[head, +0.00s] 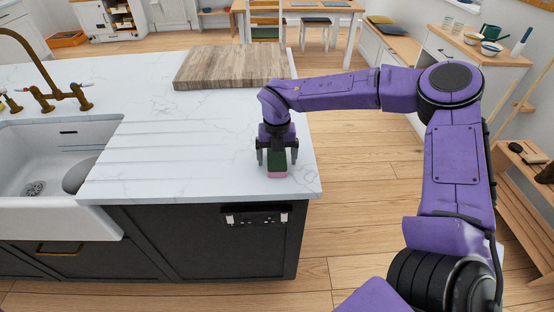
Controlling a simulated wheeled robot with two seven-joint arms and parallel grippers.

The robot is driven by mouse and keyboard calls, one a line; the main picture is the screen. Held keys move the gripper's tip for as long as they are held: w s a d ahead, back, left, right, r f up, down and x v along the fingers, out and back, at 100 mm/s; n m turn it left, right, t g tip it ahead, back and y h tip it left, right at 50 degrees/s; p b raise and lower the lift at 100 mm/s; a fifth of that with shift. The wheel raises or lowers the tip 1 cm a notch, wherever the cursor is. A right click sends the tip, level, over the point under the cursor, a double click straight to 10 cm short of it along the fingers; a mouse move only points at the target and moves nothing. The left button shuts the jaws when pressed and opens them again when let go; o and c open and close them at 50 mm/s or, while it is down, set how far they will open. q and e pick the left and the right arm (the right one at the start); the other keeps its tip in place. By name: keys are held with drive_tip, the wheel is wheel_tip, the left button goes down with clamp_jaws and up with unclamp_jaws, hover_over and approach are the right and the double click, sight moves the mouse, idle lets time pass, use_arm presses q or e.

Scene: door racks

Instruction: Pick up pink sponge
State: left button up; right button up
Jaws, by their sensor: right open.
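The pink sponge (277,174) lies on the white marble counter near its front right corner. It has a dark green upper part and a pink lower edge. My right gripper (277,160) points straight down over the sponge. Its two dark fingers are spread, one on the left and one on the right of the sponge. I cannot tell whether the fingers touch it. My left gripper is not in the head view.
A wooden cutting board (232,67) lies on the counter's far side. A white sink (50,165) with a brass faucet (45,95) is at the left. The counter (190,135) between sink and sponge is clear. Wooden floor lies to the right.

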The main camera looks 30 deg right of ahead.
drive_tip(key=shift+w+f, duration=0.1)
drive_tip(key=c, duration=1.1)
drive_tip(key=shift+c, duration=0.5)
drive_tip(key=shift+r, duration=0.5)
drive_tip(key=s+a+r+b, duration=0.5)
drive_tip(key=a+r+b, duration=0.1)
drive_tip(key=a+r, duration=0.6)
drive_tip(key=shift+a, duration=0.65)
